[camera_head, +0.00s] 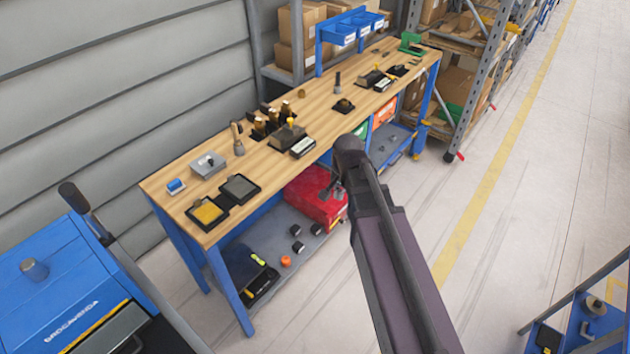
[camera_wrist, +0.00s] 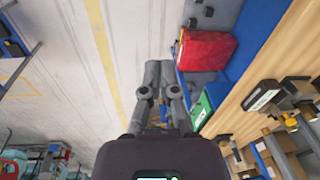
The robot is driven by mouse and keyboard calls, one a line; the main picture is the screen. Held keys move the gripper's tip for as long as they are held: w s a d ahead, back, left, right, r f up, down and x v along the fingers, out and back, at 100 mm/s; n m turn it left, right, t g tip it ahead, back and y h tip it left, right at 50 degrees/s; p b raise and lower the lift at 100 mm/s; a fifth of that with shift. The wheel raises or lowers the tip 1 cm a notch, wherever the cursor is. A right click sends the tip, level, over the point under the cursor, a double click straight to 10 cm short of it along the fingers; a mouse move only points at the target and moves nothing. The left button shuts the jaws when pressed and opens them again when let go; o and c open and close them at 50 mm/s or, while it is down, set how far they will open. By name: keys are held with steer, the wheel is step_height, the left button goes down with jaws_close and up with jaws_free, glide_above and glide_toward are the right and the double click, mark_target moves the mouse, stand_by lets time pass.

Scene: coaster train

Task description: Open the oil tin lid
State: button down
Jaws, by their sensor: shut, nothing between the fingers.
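My gripper (camera_wrist: 158,68) is shut and empty in the wrist view, its two fingers together over the pale floor beside the workbench. No thing is clearly marked as the oil tin. A grey box with a dark knob on top (camera_head: 208,164) sits on the left part of the bench top, apart from my gripper. I cannot tell whether it is the oil tin or whether its lid is shut.
The wooden workbench (camera_head: 330,108) holds several bottles, black trays and small tools. A red box (camera_head: 311,193) is on its lower shelf; it also shows in the wrist view (camera_wrist: 206,50). A blue cart (camera_head: 60,270) stands at left. Open floor (camera_head: 520,200) lies to the right.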

steer(key=s+d+n+g, duration=0.1)
steer(key=s+d+n, duration=0.5)
steer(key=s+d, duration=0.2)
steer(key=shift+s+n+h, duration=0.3)
steer(key=shift+s+n, duration=0.1)
steer(key=shift+s, duration=0.3)
steer(key=shift+f, duration=0.1)
